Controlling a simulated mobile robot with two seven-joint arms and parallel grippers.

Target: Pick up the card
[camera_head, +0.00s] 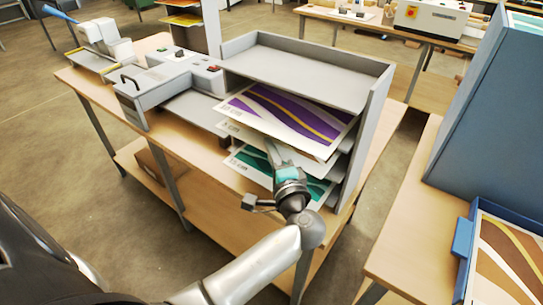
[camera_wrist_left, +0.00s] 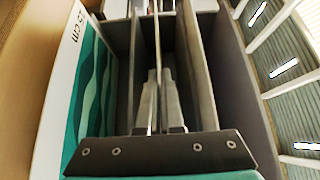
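Cards lie in the slots of an open grey rack (camera_head: 377,108) on the wooden table. A purple-and-yellow card (camera_head: 288,112) is on top, a brown-and-white card (camera_head: 247,136) below it, and a teal-and-white card (camera_head: 252,163) lower down. My left gripper (camera_head: 275,152) reaches into the rack's front at the brown card. In the left wrist view its two fingers (camera_wrist_left: 159,98) are close together, with a thin sheet edge-on between them. That sheet appears to be the brown card; its face is hidden there. The teal card (camera_wrist_left: 92,90) is beside the fingers. My right gripper is not in view.
The rack's shelves lie close above and below the left fingers. A grey laminator (camera_head: 165,82) stands left of the rack. At right, a blue cabinet (camera_head: 490,110) and a blue tray (camera_head: 463,238) holding a brown-striped card stand on another table.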

